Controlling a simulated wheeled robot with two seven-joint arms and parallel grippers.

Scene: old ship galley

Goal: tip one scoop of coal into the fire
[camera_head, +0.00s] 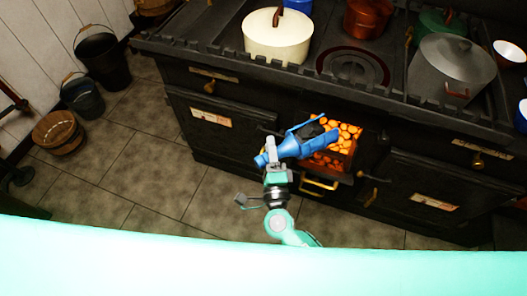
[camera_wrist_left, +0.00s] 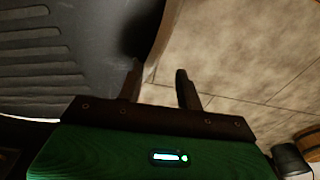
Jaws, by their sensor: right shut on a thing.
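A blue scoop (camera_head: 291,149) is in front of the open fire door of the black stove, its mouth at the glowing fire (camera_head: 344,152). Dark coal (camera_head: 313,128) shows in the scoop's mouth. I cannot tell how far the scoop is tilted. My right gripper (camera_head: 273,164) is shut on the scoop's handle end. My left gripper (camera_wrist_left: 159,85) shows only in the left wrist view, with its two fingers apart and nothing seen between them.
The black stove (camera_head: 226,132) fills the middle and right. A cream pot (camera_head: 277,39) and a grey lidded pot (camera_head: 452,72) stand on top. A black bucket (camera_head: 103,61), a smaller bucket (camera_head: 83,97) and a wooden tub (camera_head: 59,133) stand left. Floor tiles (camera_head: 130,170) between are clear.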

